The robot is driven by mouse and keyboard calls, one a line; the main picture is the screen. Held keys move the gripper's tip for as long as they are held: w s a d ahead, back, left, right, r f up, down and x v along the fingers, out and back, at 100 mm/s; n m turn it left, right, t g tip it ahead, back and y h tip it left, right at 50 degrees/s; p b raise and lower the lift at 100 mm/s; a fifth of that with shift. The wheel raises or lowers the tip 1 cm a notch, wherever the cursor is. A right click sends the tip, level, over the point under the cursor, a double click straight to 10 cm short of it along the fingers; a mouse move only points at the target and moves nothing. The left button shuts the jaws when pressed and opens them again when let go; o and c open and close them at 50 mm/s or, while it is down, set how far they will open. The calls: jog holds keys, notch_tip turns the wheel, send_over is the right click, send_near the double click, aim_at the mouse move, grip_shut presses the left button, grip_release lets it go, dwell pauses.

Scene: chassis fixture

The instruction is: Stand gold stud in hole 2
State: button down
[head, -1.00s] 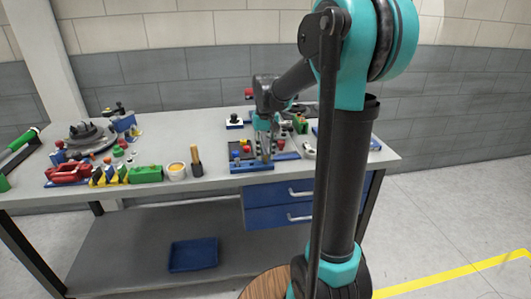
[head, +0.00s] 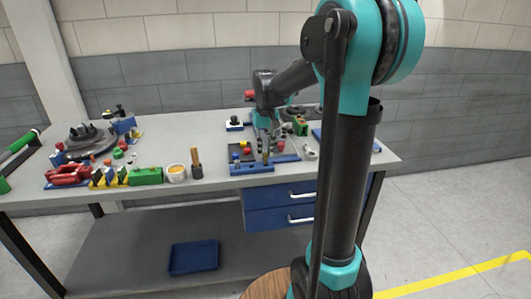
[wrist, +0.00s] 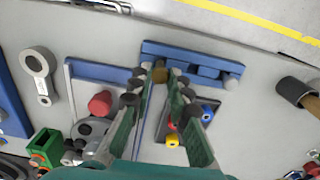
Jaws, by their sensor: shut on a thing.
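My gripper (wrist: 159,78) is shut on the gold stud (wrist: 160,76), a small brownish-gold piece between the fingertips in the wrist view. The stud is beside the left part of the blue block rail (wrist: 205,58); I cannot tell whether it touches the rail or any hole. In the head view my gripper (head: 267,145) is over the dark and blue fixture at the bench's right side, and the blue front rail (head: 250,169) shows below it. The hole numbers are not readable, and the fingers hide part of the fixture.
A red round piece (wrist: 100,103) stands on the plate left of the fingers. Yellow and blue pieces (wrist: 208,110) lie right of them. A grey ring-ended tool (wrist: 38,68) lies left. A brush (head: 196,163) stands by a cup (head: 176,172). The bench middle is clear.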

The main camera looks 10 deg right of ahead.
jog(key=shift+r, duration=1.55)
jog(key=shift+w+r, duration=0.1)
